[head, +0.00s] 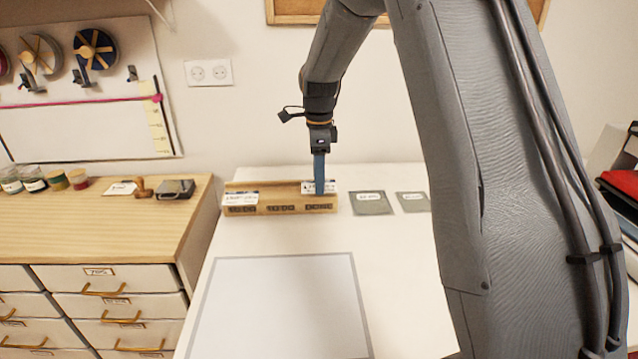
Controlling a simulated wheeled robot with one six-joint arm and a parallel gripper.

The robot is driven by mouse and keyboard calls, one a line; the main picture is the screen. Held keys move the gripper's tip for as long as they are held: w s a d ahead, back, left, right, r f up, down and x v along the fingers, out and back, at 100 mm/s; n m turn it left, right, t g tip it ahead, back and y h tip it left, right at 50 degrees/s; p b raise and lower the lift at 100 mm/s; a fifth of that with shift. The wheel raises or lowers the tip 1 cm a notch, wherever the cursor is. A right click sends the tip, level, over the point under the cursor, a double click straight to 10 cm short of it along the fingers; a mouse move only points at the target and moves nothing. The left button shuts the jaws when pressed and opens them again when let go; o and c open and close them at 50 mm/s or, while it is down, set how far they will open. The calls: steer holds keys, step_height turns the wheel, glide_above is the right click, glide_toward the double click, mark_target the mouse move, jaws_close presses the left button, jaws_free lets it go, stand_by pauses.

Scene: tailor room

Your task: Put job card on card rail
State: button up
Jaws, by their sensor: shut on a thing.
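The wooden card rail (280,209) stands at the back of the white table, with dark labels along its front. My gripper (319,191) points down at the rail's right end. Its blue fingers are shut on a job card (308,187) with a white label, partly hidden behind them. The card is upright at the rail's right end; I cannot tell whether it rests in the slot. Another card (241,198) with a white label stands at the rail's left end. The rail's middle shows no card.
Two grey-green cards, one larger (371,208) and one smaller (412,207), lie flat right of the rail. A grey-bordered white mat (280,310) covers the table's front. A wooden drawer cabinet (130,225) stands left, carrying jars and a stamp (143,189). A wall is close behind.

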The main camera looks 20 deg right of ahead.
steer(key=shift+f+p, duration=0.3)
steer(key=shift+f, duration=1.05)
steer(key=shift+f, duration=0.1)
steer(key=o, duration=1)
step_height(320, 180, up, 12)
steer(key=b, duration=0.3)
steer(key=s+f+n, duration=0.4)
steer(key=s+n, duration=0.2)
steer(key=s, duration=0.3)
steer(key=s+f+n, duration=0.5)
steer(key=s+n, duration=0.2)
steer(key=s, duration=0.3)
steer(key=s+f+n, duration=0.5)
steer(key=s+n, duration=0.2)
steer(key=s, duration=0.3)
steer(key=shift+f+t, duration=0.2)
steer(key=shift+t, duration=0.2)
